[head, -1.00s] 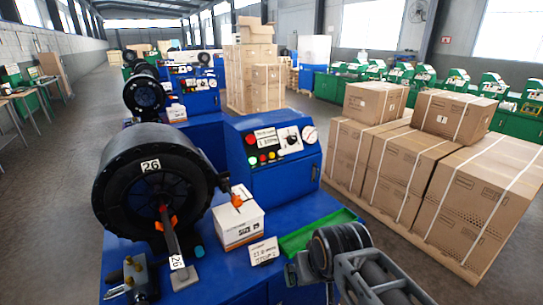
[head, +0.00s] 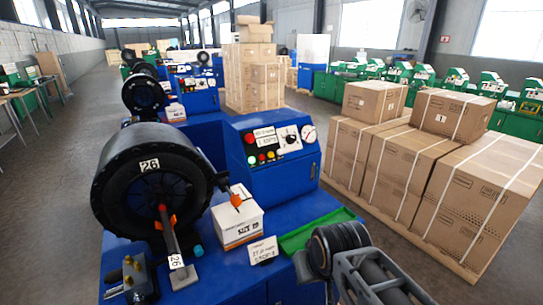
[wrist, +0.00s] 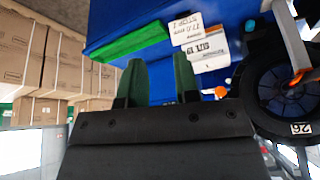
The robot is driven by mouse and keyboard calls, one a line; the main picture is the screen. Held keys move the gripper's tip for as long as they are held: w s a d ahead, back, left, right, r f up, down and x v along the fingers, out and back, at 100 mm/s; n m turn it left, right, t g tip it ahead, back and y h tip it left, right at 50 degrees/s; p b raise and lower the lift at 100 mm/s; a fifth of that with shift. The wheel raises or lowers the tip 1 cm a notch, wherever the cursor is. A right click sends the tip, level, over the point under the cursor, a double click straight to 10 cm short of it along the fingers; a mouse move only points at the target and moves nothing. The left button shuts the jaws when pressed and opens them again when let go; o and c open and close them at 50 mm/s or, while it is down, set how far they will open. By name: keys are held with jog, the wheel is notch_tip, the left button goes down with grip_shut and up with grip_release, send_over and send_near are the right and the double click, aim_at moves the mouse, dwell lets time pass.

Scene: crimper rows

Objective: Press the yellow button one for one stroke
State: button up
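The yellow button (head: 271,155) is a small dot in the row of buttons on the sloped blue control panel (head: 290,176) of the near crimper. A green and a red button sit to its left, with a larger red button (head: 250,138) above. My gripper shows in the wrist view (wrist: 159,82) with two dark green fingers apart and nothing visible between them. In the head view my arm is at the bottom right, in front of the panel and well below it, apart from the buttons. The fingertips are hard to make out there. The buttons are not visible in the wrist view.
The black crimper head (head: 150,190) marked 26 stands left of the panel. A white box (head: 238,222), a card (head: 263,250) and a green tray (head: 312,232) lie on the blue bench. Strapped cartons (head: 470,195) stand to the right. Another crimper stands behind.

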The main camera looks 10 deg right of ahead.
grip_shut()
dwell(0.8)
